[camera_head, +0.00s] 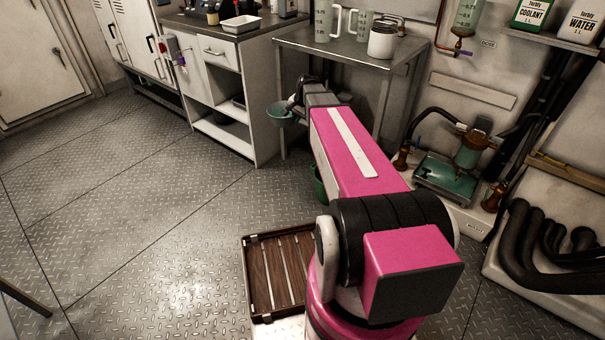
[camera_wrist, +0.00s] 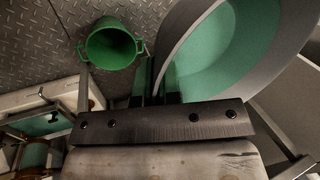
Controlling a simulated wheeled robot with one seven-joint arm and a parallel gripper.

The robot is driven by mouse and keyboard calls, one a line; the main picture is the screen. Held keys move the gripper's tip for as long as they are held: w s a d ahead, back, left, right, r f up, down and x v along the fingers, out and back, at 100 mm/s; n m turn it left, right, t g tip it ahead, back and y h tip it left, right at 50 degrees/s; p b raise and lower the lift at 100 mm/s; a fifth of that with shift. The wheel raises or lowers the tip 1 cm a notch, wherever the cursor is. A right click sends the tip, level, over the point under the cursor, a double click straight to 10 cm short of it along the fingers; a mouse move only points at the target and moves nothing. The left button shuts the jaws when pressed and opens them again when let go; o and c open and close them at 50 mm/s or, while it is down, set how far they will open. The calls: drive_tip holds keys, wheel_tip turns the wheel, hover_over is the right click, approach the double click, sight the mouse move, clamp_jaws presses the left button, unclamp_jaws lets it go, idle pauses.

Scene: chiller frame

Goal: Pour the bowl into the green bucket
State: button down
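The bowl (camera_wrist: 240,40) fills the upper right of the wrist view, with a grey outer wall and a teal-green inside. My gripper (camera_wrist: 160,82) is shut on its near edge. I cannot tell what the bowl holds. The green bucket (camera_wrist: 110,46) stands on the floor with its open top showing, left of the bowl in the wrist view. In the head view only a strip of the bucket (camera_head: 319,185) shows; my arm hides the rest.
A metal table (camera_head: 345,48) with jugs and a white cabinet (camera_head: 228,105) stand behind the bowl. A green pump unit (camera_head: 448,177) is right of my arm. A slatted wooden tray (camera_head: 249,285) lies near my base.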

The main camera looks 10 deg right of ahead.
drive_tip(key=w+d+f+m+h, duration=0.1)
drive_tip(key=w+d+f+m, duration=0.1)
drive_tip(key=f, duration=1.1)
drive_tip(key=w+d+f+m+h, duration=0.1)
drive_tip(key=w+f+m, duration=0.3)
drive_tip(key=f, duration=1)
drive_tip(key=w+d+f+m+t+h, duration=0.1)
drive_tip(key=f+m, duration=0.5)
drive_tip(key=f, duration=0.7)
drive_tip(key=w+d+h, duration=0.1)
drive_tip(key=w+d, duration=0.1)
drive_tip(key=shift+w+f, duration=0.25)
drive_tip(key=shift+w, duration=0.1)
drive_tip(key=shift+m, duration=0.4)
drive_tip(key=shift+s+d+r+t+y, duration=0.2)
drive_tip(key=shift+d+r+t+y, duration=0.3)
drive_tip(key=shift+y, duration=0.3)
drive_tip(key=shift+s+d+r+m+t+y, duration=0.25)
drive_tip(key=shift+d+r+y, duration=0.1)
drive_tip(key=shift+d+y, duration=0.15)
drive_tip(key=shift+s+d+r+m+t+y, duration=0.15)
drive_tip(key=shift+d+r+t+y, duration=0.1)
drive_tip(key=shift+d+r+y, duration=0.2)
